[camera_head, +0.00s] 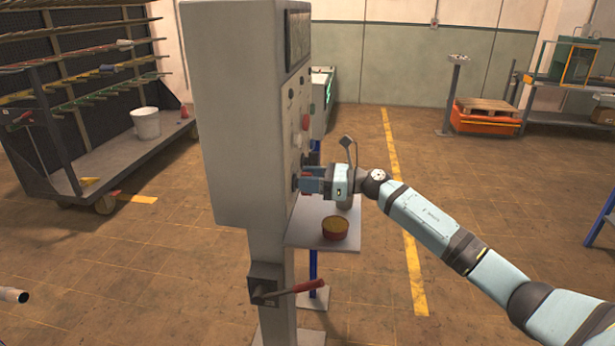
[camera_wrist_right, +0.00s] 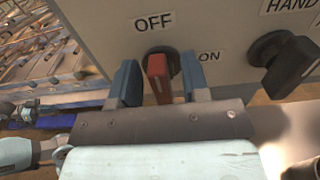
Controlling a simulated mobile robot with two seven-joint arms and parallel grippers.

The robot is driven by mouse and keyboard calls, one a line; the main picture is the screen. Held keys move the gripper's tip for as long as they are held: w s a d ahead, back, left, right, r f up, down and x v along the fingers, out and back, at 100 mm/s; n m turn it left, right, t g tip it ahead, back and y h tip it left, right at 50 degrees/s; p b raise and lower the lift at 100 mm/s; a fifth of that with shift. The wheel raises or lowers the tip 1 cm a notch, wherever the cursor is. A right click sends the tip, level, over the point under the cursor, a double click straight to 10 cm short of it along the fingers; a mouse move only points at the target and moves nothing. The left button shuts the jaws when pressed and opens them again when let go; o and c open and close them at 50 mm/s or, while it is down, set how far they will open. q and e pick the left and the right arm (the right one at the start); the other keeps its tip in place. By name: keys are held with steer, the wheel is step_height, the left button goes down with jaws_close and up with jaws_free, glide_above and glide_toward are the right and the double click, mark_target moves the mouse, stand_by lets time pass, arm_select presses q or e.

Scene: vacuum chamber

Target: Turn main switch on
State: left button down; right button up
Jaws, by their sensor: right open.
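The main switch (camera_wrist_right: 158,72) is a red handle on the grey panel, seen in the right wrist view. It stands roughly upright below the OFF label (camera_wrist_right: 153,22), with the ON label (camera_wrist_right: 209,56) to its right. My right gripper (camera_wrist_right: 161,82) is open, with one blue finger on each side of the red handle. Small gaps seem to show beside the handle; I cannot tell whether either finger touches it. In the head view my right gripper (camera_head: 303,181) is at the front of the grey control cabinet (camera_head: 238,110) and hides the switch.
A black knob (camera_wrist_right: 286,62) under the HAND label sits right of the switch. Below my right gripper, a small shelf (camera_head: 305,238) bears a red round container (camera_head: 335,228). A red-handled lever (camera_head: 298,287) sticks out from the post. The floor right of the cabinet is mostly clear.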

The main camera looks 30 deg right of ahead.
steer(key=shift+w+a, duration=0.1)
steer(key=shift+a, duration=0.1)
steer(key=c, duration=0.7)
